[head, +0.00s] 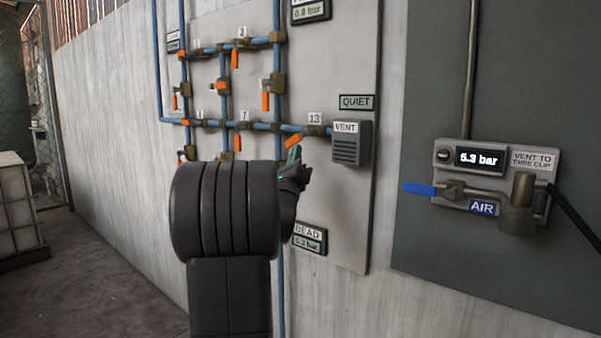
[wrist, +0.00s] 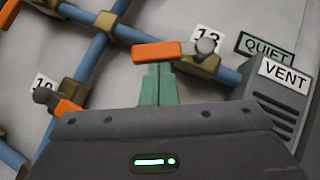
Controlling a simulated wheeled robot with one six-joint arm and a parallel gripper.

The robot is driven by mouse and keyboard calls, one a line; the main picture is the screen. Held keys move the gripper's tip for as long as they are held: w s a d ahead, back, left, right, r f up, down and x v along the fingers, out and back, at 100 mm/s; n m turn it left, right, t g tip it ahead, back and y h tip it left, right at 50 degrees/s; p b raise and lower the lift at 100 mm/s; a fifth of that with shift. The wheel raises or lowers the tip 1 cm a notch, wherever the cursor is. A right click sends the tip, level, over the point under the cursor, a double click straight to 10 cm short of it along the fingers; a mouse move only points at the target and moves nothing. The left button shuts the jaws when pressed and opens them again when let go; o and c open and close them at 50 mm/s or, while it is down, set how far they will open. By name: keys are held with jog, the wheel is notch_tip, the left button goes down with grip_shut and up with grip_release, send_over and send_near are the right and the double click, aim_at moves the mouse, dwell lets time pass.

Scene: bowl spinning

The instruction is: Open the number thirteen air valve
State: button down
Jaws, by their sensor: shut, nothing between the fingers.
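The number 13 valve has an orange lever (head: 293,141), on the blue pipe beneath the "13" label (head: 315,118). The lever slants down and left from its pivot, neither in line with the pipe nor straight across it. In the wrist view the lever (wrist: 158,51) reaches left from a grey pivot knob (wrist: 206,46). My gripper (head: 294,154) is shut and empty, its green fingertips together. In the wrist view the fingertips (wrist: 157,68) are right at the lever's lower edge. I cannot tell whether they touch it.
The grey VENT box (head: 350,146) stands right of the valve, below the QUIET sign (head: 357,102). Other orange-levered valves sit on the pipes to the left, including number 7 (head: 238,142). An AIR unit with a blue lever (head: 419,189) reads 5.3 bar at the right.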

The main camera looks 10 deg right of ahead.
jog(key=shift+w+a+r+m+g+h+b, duration=0.25)
jog(key=shift+w+r+m+g+h+b, duration=0.15)
jog(key=shift+m+h+b, duration=0.65)
jog(key=shift+w+a+r+m+g+h+b, duration=0.35)
jog(key=shift+m+h+b, duration=0.45)
jog(key=shift+m+b, duration=0.4)
jog(key=shift+w+a+r+m+g+h+b, duration=0.25)
jog(key=shift+w+m+g+h+b, duration=0.15)
jog(key=shift+m+h+b, duration=0.7)
jog(key=shift+r, duration=0.1)
jog(key=b, duration=0.4)
send_near(289, 140)
jog(key=f, duration=0.2)
jog(key=a+f, duration=0.1)
jog(key=f, duration=0.2)
jog(key=shift+a+f, duration=0.3)
jog(key=shift+a, duration=0.05)
jog(key=shift+w+d, duration=0.1)
